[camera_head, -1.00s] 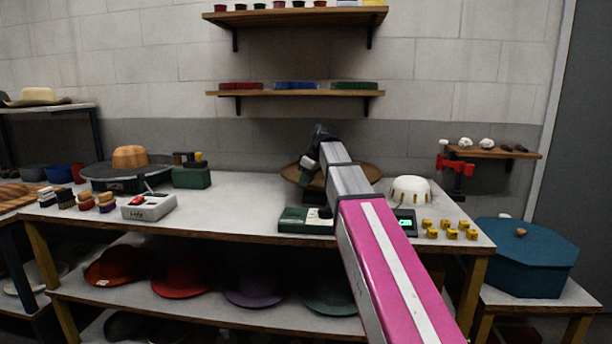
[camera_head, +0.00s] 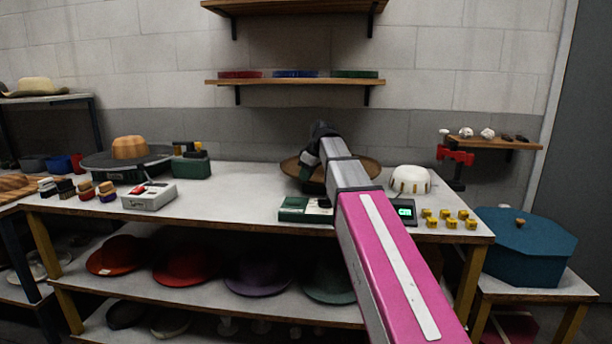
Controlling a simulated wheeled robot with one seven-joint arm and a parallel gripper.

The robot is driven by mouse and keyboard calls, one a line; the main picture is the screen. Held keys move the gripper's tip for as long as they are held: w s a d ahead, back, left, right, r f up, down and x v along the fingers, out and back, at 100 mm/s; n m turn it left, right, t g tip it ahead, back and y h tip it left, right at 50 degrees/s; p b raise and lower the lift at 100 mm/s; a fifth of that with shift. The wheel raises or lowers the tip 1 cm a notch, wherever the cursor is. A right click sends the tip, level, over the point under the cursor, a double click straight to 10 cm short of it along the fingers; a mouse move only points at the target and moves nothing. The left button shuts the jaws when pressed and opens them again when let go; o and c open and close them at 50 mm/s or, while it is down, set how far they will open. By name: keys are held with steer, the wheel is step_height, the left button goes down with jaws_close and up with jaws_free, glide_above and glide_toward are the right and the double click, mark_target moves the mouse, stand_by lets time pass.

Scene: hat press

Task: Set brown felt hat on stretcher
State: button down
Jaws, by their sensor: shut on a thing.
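The brown felt hat (camera_head: 366,172) shows as a wide brown brim at the back of the middle table, just left of a white slotted dome. My arm hides much of its middle. My gripper (camera_head: 308,168), dark and seen from behind, is at the hat's left part and shut on it. Its fingertips are mostly hidden. I cannot tell whether the brim touches the table. The white dome (camera_head: 410,180), which looks like the stretcher, stands bare on the table to the right of the hat, beside a small lit display (camera_head: 405,211).
Several yellow blocks (camera_head: 450,218) lie at the table's right end. A green box (camera_head: 300,209) is in front of the hat. A wooden hat block (camera_head: 130,148) on a dark disc is at left. A red clamp (camera_head: 455,156) stands behind right. The table's middle left is clear.

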steer(key=shift+f, duration=0.7)
steer(key=c, duration=1.1)
jaws_free()
steer(key=shift+r, duration=0.1)
